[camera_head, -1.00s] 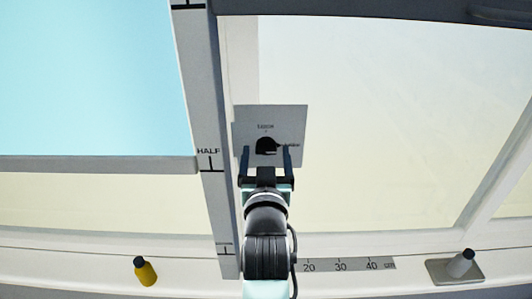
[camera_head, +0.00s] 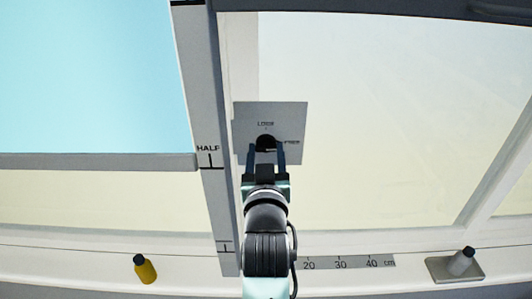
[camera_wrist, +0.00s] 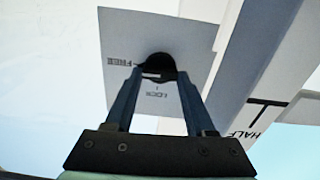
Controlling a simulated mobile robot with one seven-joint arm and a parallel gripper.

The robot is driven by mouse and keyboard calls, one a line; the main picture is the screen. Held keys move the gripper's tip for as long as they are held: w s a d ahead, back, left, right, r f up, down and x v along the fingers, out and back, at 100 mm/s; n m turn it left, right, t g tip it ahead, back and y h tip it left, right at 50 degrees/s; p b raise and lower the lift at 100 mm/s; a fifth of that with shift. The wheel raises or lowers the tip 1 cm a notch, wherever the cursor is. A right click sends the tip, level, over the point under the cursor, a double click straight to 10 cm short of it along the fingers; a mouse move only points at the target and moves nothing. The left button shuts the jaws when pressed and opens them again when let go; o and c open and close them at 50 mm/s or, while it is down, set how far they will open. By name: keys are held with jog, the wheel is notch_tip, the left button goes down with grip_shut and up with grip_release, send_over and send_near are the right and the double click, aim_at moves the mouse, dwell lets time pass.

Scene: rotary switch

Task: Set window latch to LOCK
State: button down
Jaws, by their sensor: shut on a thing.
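The window latch is a black rotary knob (camera_head: 266,141) on a grey square plate (camera_head: 245,115) fixed beside the window upright. In the head view, the LOCK mark is above the knob and the FREE mark to its right. My gripper (camera_head: 265,149) is shut on the knob, one finger on each side. The wrist view shows the knob (camera_wrist: 158,63) between the fingertips, with FREE at left and LOCK below. The fingers partly cover the knob, and I cannot tell clearly where its pointer faces.
A grey upright (camera_head: 212,190) with a HALF mark runs close to the left of my gripper. A yellow bottle with a dark cap (camera_head: 144,270) is at lower left, a grey one (camera_head: 461,262) on a tray at lower right. A ruler strip (camera_head: 345,263) lies between.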

jog(key=n+b, duration=0.1)
jog(key=n, duration=0.3)
jog(key=shift+n+b, duration=0.3)
jog(key=n+b, duration=0.1)
jog(key=n, duration=0.3)
jog(key=shift+a+f, duration=0.1)
jog(key=n+b, duration=0.1)
jog(key=n, duration=0.4)
jog(key=shift+n+b, duration=0.4)
jog(key=shift+n, duration=1.4)
jog(key=shift+a, duration=0.1)
jog(key=shift+c, duration=1.2)
grip_release()
jog(key=shift+f, duration=0.1)
